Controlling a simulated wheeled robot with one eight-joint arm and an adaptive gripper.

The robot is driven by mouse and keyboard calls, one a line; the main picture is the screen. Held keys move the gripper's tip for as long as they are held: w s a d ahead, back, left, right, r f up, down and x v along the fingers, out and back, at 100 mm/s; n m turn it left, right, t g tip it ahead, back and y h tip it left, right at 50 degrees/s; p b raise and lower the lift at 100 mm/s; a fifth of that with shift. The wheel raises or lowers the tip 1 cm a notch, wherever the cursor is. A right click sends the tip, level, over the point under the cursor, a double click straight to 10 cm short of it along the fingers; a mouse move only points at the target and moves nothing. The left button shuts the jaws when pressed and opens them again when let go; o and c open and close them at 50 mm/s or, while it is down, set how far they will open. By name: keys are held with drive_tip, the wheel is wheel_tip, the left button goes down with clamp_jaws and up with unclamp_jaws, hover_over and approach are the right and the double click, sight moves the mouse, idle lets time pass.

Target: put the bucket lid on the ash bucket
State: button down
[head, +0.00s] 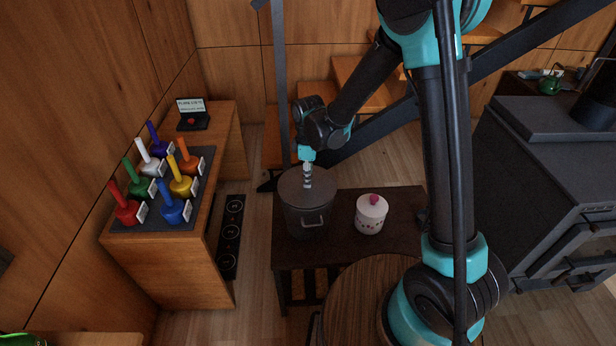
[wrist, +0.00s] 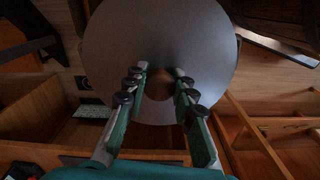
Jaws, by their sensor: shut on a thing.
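The grey metal ash bucket (head: 308,220) stands upright on a dark low table, with a handle on its front side. The round grey bucket lid (head: 292,186) is level over the bucket's mouth and lines up with its rim; I cannot tell whether a thin gap is left between them. My gripper (head: 307,182) points down at the lid's middle and is shut on its knob. In the wrist view the lid (wrist: 158,35) is a broad grey disc hiding most of the bucket, and my gripper's fingers (wrist: 160,76) close on the brownish knob.
A white spotted jar (head: 370,214) with a pink knob stands right of the bucket on the dark table (head: 405,205). A wooden cabinet (head: 165,265) with coloured bells is at left. A round wooden stool (head: 350,305) is in front, a black stove (head: 545,180) at right.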

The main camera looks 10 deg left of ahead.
drive_tip(key=shift+f, duration=0.7)
drive_tip(key=c, duration=1.2)
unclamp_jaws()
drive_tip(key=shift+o, duration=0.2)
wheel_tip(320, 180, up, 12)
drive_tip(key=s+d+m+t, duration=0.1)
drive_tip(key=s+d+m, duration=0.35)
drive_tip(key=d, duration=0.85)
drive_tip(key=s+d+m+t, duration=0.1)
drive_tip(key=d+m+t, duration=0.1)
drive_tip(key=d+m, duration=0.85)
drive_tip(key=s+d+f+m+t, duration=0.1)
drive_tip(key=s+d+f+m, duration=0.2)
drive_tip(key=s+d, duration=0.3)
drive_tip(key=d, duration=0.4)
drive_tip(key=shift+s+f+m, duration=0.3)
drive_tip(key=shift+s+m, duration=0.1)
